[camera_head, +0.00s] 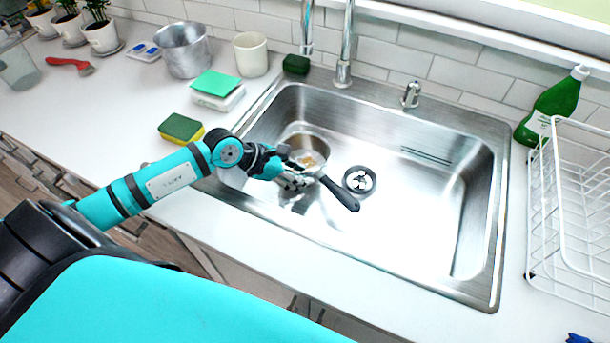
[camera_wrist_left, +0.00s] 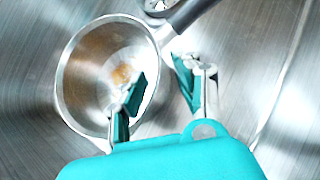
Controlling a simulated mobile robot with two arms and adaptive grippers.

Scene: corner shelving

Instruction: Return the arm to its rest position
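My left arm reaches from the left over the sink (camera_head: 400,220). Its gripper (camera_head: 298,174) is low in the basin at the small metal saucepan (camera_head: 318,145). I cannot tell whether either touches. The pan has a brownish stain inside. My right gripper is not clearly seen.
A faucet (camera_head: 343,70) stands behind the basin. A yellow-green sponge (camera_head: 181,128) lies on the counter left of it, with a metal pot (camera_head: 183,50) and white cup (camera_head: 251,54) behind. A white dish rack (camera_head: 570,200) and green bottle (camera_head: 555,105) stand at right.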

